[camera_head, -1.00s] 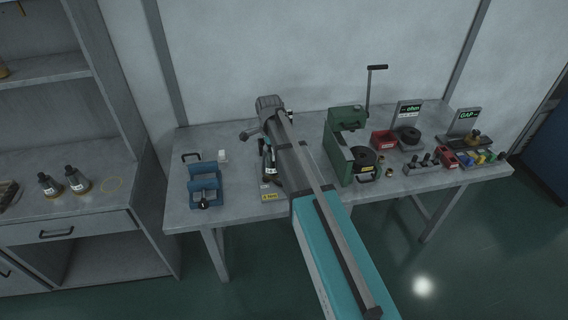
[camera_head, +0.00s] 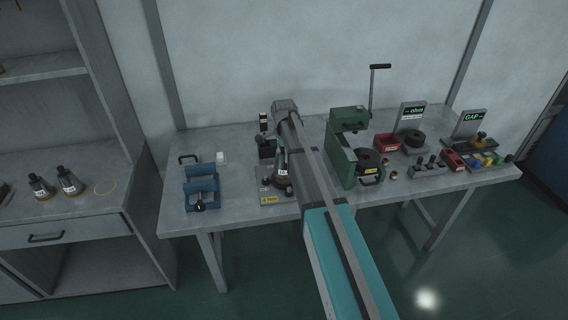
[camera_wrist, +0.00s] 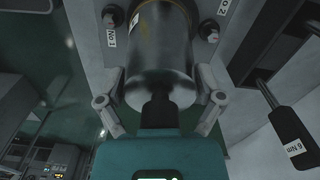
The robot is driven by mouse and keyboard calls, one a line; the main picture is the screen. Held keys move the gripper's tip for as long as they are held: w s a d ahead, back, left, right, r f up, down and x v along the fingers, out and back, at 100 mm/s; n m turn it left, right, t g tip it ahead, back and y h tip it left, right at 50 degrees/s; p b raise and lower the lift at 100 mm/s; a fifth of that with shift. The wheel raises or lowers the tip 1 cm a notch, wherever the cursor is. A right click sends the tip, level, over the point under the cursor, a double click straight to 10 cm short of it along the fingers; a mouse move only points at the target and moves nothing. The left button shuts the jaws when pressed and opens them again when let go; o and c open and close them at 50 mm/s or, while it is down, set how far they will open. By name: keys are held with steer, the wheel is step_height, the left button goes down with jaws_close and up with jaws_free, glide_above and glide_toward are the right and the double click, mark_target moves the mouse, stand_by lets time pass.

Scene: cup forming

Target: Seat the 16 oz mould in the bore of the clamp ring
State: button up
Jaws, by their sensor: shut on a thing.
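In the wrist view my gripper (camera_wrist: 160,84) is shut on the mould (camera_wrist: 161,58), a grey metal cylinder with a dark stem towards my palm. The mould's far end has a yellowish band and meets or overlaps a grey plate (camera_wrist: 95,28) with a labelled knob on each side. I cannot tell whether it sits in the ring's bore; the clamp ring itself is hidden. In the head view a dark tapered mould with a white label (camera_head: 281,177) shows beside my arm, over the grey fixture plate (camera_head: 268,187). My fingers are hidden there.
A black handle marked 6 Nm (camera_wrist: 291,133) stands close right in the wrist view. Left of the fixture is a blue cradle (camera_head: 201,184); right is a green press (camera_head: 341,150).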

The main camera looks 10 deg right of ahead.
stand_by(0.3)
steer(key=shift+w+d+f+b, duration=0.2)
steer(key=shift+f+b, duration=0.2)
steer(key=shift+w+d+f+b, duration=0.15)
steer(key=shift+f+b, duration=1.45)
steer(key=shift+s+f, duration=0.1)
steer(key=o, duration=1)
steer(key=shift+o, duration=0.2)
steer(key=shift+r, duration=0.2)
step_height(320, 180, up, 12)
steer(key=p, duration=1.2)
